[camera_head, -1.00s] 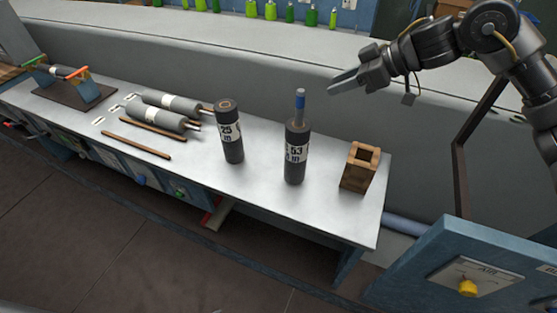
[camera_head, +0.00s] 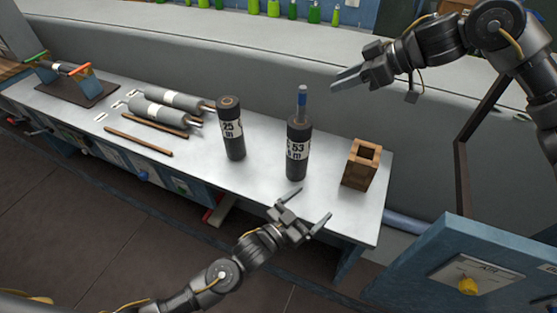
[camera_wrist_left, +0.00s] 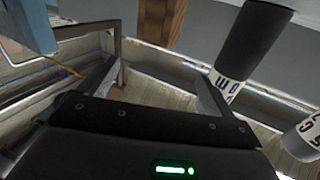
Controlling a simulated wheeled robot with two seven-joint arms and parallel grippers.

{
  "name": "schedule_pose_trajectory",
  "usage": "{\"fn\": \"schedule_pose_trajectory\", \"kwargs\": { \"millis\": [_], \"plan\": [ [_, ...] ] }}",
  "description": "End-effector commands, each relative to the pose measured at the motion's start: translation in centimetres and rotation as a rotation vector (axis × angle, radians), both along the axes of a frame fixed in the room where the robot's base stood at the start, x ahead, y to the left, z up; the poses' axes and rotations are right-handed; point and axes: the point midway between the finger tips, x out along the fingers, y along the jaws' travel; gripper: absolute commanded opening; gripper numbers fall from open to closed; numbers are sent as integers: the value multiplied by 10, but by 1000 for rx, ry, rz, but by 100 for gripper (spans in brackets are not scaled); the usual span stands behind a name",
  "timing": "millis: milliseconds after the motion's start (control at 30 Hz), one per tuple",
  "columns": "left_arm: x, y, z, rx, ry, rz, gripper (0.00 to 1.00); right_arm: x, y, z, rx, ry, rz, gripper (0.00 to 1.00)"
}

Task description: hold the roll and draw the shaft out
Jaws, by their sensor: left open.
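A dark upright roll (camera_head: 297,165) labelled 53 stands on the grey bench. A shaft (camera_head: 302,100) with a blue band and grey end sticks up from its top. My left gripper (camera_head: 306,203) is open and empty, in front of the bench edge and apart from the roll. In the left wrist view a dark roll with a white label (camera_wrist_left: 255,45) stands just beyond the right finger, not between the fingers. My right gripper (camera_head: 338,83) is above and behind the bench, to the right of the shaft and apart from it; its finger gap is unclear.
A second upright roll (camera_head: 231,130) labelled 25 stands to the left. A wooden box (camera_head: 360,165) stands to the right. Lying rollers (camera_head: 165,113), a rod (camera_head: 138,143) and a stand (camera_head: 62,85) fill the left. A blue panel (camera_head: 470,265) is at lower right.

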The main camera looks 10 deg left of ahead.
Motion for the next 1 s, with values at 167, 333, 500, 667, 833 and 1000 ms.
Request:
{"fn": "schedule_pose_trajectory", "kwargs": {
  "millis": [167,333,500,667,833,1000],
  "plan": [
    [56,51,37,-5,21,121,90,0,0,0,0,0,0,36],
    [83,79,59,-22,36,191,90,0,0,0,0,0,0,36],
    [91,89,67,-27,43,214,90,0,0,0,0,0,0,36],
    [94,88,67,-29,43,215,90,0,0,0,0,0,0,36],
    [112,78,67,-29,41,216,90,0,0,0,0,0,0,36],
    [138,62,67,-29,41,215,90,0,0,0,0,0,0,36]
  ]
}}
